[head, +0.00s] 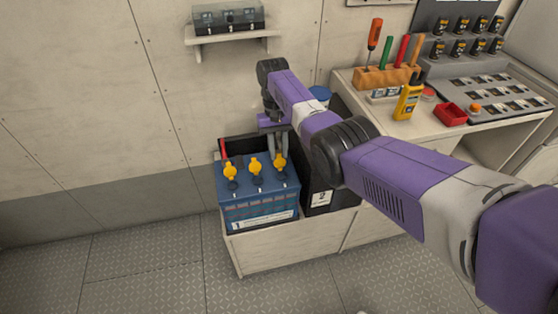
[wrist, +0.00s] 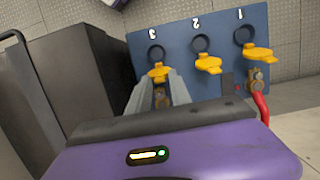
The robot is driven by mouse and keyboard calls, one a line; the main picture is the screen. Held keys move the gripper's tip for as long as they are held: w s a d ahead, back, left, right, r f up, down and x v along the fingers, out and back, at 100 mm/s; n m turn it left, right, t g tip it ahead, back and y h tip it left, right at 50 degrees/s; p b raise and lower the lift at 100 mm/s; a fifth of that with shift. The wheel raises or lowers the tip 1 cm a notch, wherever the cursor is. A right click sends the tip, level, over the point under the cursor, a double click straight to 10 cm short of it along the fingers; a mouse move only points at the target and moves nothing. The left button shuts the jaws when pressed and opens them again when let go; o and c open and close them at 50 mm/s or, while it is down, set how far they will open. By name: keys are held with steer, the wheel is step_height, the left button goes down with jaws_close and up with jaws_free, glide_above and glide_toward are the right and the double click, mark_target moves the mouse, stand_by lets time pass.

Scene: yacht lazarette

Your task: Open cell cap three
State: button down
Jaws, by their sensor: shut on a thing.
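A blue battery (head: 258,204) has three yellow caps in a row on its top, each beside a dark round ring. In the wrist view the numbers 3, 2 and 1 run from left to right, upside down. My gripper (wrist: 160,78) is shut on cell cap three (wrist: 157,71), with one finger on each side of its yellow part. In the head view this cap (head: 280,160) is the rightmost one. Cap two (wrist: 208,65) and cap one (wrist: 258,53) stand free. The fingers hide part of the battery top behind cap three.
A brass terminal (wrist: 257,80) with a red cable (wrist: 262,105) is near cap one. A black box (head: 319,198) stands right beside the battery. A workbench (head: 455,128) with tools is to the right, and a wall shelf (head: 232,37) is above.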

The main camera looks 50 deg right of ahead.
steer(key=shift+s+a+f+g+y+b, duration=0.15)
steer(key=shift+f+g+y+b, duration=0.2)
steer(key=shift+f+b, duration=0.7)
steer(key=shift+r+b, duration=0.55)
steer(key=shift+b, duration=0.05)
steer(key=c, duration=1.4)
jaws_free()
steer(key=shift+w+d+r, duration=0.2)
steer(key=shift+w+r, duration=0.05)
steer(key=shift+w+r, duration=0.1)
steer(key=shift+r, duration=0.1)
steer(key=b+v, duration=0.3)
steer(key=v, duration=0.4)
steer(key=shift+r, duration=0.1)
